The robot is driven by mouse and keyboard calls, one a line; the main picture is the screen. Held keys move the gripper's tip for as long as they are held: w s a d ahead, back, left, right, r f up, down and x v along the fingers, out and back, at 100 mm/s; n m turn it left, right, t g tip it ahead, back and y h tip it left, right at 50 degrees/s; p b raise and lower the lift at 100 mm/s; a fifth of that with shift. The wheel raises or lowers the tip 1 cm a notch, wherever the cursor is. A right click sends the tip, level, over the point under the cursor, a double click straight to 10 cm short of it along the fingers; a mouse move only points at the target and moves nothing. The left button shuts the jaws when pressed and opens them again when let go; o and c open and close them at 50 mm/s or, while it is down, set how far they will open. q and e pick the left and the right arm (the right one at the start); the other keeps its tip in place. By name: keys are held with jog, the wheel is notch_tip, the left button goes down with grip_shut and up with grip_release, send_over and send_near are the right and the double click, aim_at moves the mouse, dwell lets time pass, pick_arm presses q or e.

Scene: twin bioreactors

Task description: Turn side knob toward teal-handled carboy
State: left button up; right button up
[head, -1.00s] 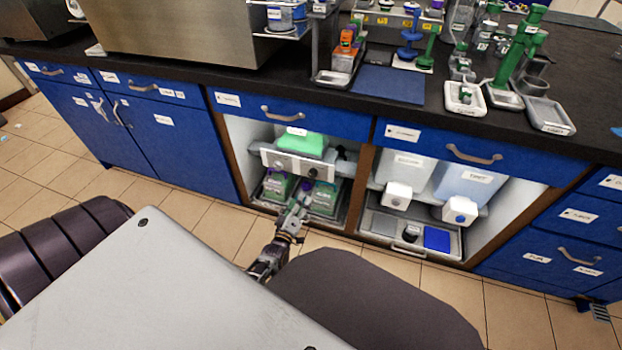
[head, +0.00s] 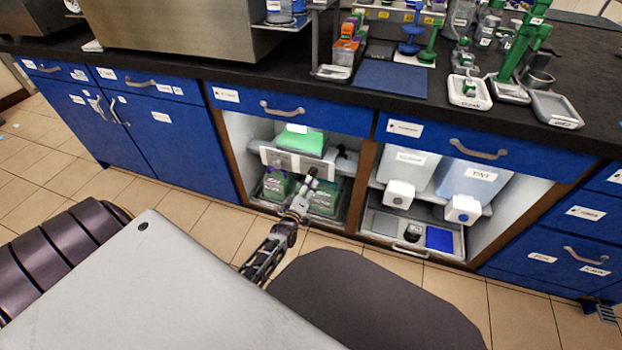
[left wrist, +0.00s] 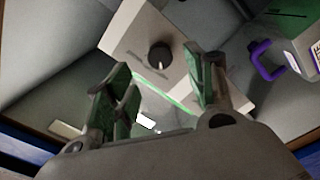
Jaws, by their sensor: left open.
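The side knob is a round black knob (left wrist: 160,55) with a light mark, on a pale panel (left wrist: 140,38) in the left wrist view. In the head view the panel (head: 283,162) sits inside the open cabinet bay. My left gripper (left wrist: 160,82) is open and empty, its green-padded fingers on either side of the line to the knob, apparently short of it. Two green carboys (head: 276,186) stand below the panel. A purple handle (left wrist: 268,62) shows at right in the wrist view; no teal handle can be made out.
A green-topped container (head: 300,141) sits above the panel. The right bay holds two tanks with white taps over a tray (head: 384,238). A brown divider (head: 364,185) separates the bays. The black worktop (head: 340,100) overhangs the blue drawers.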

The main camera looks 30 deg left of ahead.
aim_at(312, 174)
pick_arm(q)
jog(key=shift+b+x, duration=1.1)
jog(key=shift+x, duration=2)
pick_arm(e)
jog(key=shift+w+a+f, duration=0.15)
jog(key=shift+f, duration=0.45)
jog(key=shift+w+a+f, duration=0.1)
jog(key=shift+f, duration=0.45)
pick_arm(q)
jog(key=c, duration=1.1)
jog(key=shift+o, duration=0.2)
